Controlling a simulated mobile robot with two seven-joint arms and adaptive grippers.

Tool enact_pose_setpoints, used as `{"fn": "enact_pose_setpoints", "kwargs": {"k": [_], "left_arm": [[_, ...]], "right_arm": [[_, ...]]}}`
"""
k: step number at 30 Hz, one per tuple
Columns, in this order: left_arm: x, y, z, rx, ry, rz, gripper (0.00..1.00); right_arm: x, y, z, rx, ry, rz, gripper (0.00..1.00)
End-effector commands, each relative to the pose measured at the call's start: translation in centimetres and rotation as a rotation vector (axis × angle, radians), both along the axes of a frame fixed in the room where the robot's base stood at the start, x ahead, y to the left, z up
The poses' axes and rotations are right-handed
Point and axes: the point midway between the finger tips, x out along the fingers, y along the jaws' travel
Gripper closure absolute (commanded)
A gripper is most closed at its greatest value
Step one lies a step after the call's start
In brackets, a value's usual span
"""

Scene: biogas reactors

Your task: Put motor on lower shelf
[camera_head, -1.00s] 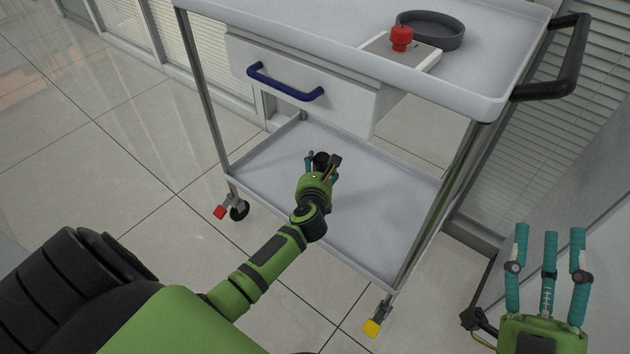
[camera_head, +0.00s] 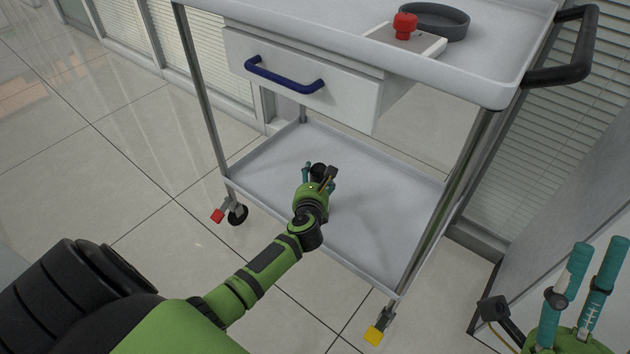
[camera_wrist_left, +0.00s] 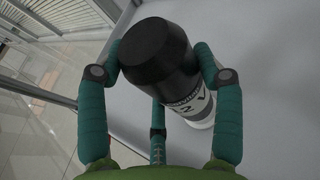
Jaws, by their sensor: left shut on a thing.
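The motor (camera_wrist_left: 155,50) is a cylinder with a black end and a white labelled body. In the left wrist view it sits between the teal fingers of my left gripper (camera_wrist_left: 155,85), which is shut on it. In the head view my left gripper (camera_head: 319,178) reaches over the lower shelf (camera_head: 370,245) of the white cart; only the motor's dark end (camera_head: 318,170) shows there. I cannot tell whether the motor touches the shelf. My right gripper (camera_head: 585,275) is at the lower right, partly cut off, its visible teal fingers apart and empty.
The cart's top tray (camera_head: 330,20) holds a red button (camera_head: 404,25) on a white box and a dark round dish (camera_head: 435,20). A drawer (camera_head: 295,75) with a blue handle (camera_head: 283,76) hangs above the lower shelf. Much of the shelf is bare.

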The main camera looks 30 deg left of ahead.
Motion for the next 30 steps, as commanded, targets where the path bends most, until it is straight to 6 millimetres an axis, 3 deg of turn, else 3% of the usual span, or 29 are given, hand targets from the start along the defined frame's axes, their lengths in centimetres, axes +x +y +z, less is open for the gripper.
{"fn": "enact_pose_setpoints", "kwargs": {"k": [4, 5, 6, 7, 20, 28, 30], "left_arm": [[0.1, 0.0, -0.1, 0.001, -0.004, -0.001, 0.92], [0.0, 0.0, -0.4, 0.000, 0.000, 0.001, 0.30], [0.0, 0.0, -0.3, 0.000, 0.000, 0.001, 0.14], [0.0, 0.0, -0.3, 0.000, 0.000, 0.001, 0.10], [-0.1, -0.1, 0.2, 0.000, 0.001, 0.000, 0.10], [-4.4, -2.4, 1.8, -0.005, 0.004, 0.001, 0.10], [-5.1, -2.7, 1.9, -0.001, 0.003, 0.000, 0.10]], "right_arm": [[-0.1, -0.1, -0.1, 0.005, -0.009, 0.000, 0.54], [-0.1, -0.2, -0.1, 0.007, -0.012, -0.001, 0.54], [-0.1, -0.2, 0.0, 0.007, -0.012, -0.001, 0.54], [-0.1, -0.2, 0.0, 0.007, -0.012, -0.001, 0.54], [0.1, -0.1, 0.3, 0.000, -0.002, -0.003, 0.54], [1.1, 1.6, 0.8, -0.083, 0.147, 0.003, 0.54], [2.5, 1.7, -0.5, -0.110, 0.231, -0.013, 0.54]]}}
